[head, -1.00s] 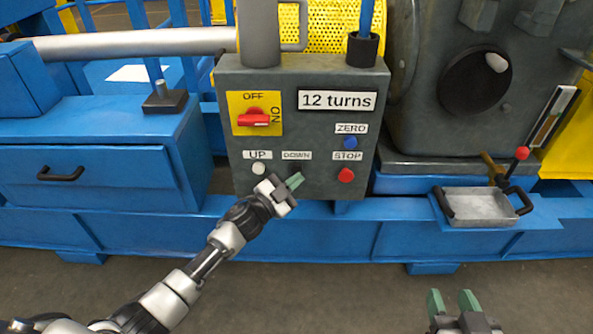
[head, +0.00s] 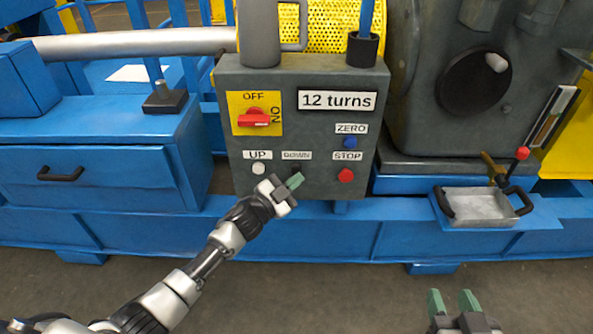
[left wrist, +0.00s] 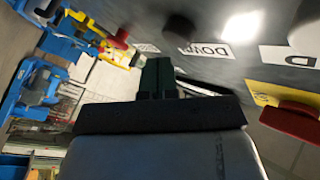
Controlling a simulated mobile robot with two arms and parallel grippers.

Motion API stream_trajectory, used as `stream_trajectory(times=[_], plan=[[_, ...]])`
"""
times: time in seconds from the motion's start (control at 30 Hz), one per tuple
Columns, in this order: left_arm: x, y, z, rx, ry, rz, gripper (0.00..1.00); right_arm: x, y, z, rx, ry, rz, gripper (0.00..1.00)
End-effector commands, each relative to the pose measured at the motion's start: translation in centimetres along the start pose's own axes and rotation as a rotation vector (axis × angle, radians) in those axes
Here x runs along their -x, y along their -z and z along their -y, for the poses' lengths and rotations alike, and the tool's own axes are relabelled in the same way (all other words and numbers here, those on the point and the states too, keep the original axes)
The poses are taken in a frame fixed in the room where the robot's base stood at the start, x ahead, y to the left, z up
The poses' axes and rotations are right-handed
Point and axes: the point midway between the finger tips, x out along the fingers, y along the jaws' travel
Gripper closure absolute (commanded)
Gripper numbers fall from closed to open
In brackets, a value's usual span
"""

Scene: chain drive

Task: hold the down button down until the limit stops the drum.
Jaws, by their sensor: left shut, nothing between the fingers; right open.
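The grey control box (head: 230,75) has a sign reading "12 turns" (head: 337,101). The down button (left wrist: 180,28) is a dark round knob by the DOWN label (left wrist: 207,50) in the left wrist view; in the head view my left gripper largely hides it. My left gripper (head: 295,181) is shut and empty, its green fingertips just below the DOWN label. In the left wrist view its fingertips (left wrist: 157,75) look slightly apart from the knob; contact is not clear. My right gripper (head: 454,302) is open and empty at the bottom. The drum is not clearly identifiable.
The box also carries a red switch (head: 253,118) with its handle toward ON, a white UP button (head: 259,168), a blue ZERO button (head: 350,143) and a red STOP button (head: 346,175). A metal tray (head: 480,208) and a red-knobbed lever (head: 522,153) are at the right.

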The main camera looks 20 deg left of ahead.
Motion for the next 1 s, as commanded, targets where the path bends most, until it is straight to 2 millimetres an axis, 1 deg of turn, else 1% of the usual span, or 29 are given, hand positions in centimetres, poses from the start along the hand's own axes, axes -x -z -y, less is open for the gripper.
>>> stream_trajectory(times=[0.2, 0.43, 1.0], plan=[[-0.06, -0.04, 0.05, 0.0, 0.0, 0.0, 1.0, 0.0, -0.01, 0.01, 0.0, 0.0, 0.0, 0.55], [-0.58, -0.38, 0.44, 0.0, 0.0, -0.001, 1.0, -0.03, 0.2, 0.03, 0.0, 0.001, -0.019, 0.55], [-0.77, -0.55, 0.55, 0.0, 0.0, 0.0, 1.0, -0.09, 0.47, 0.09, 0.0, 0.002, -0.04, 0.55]])
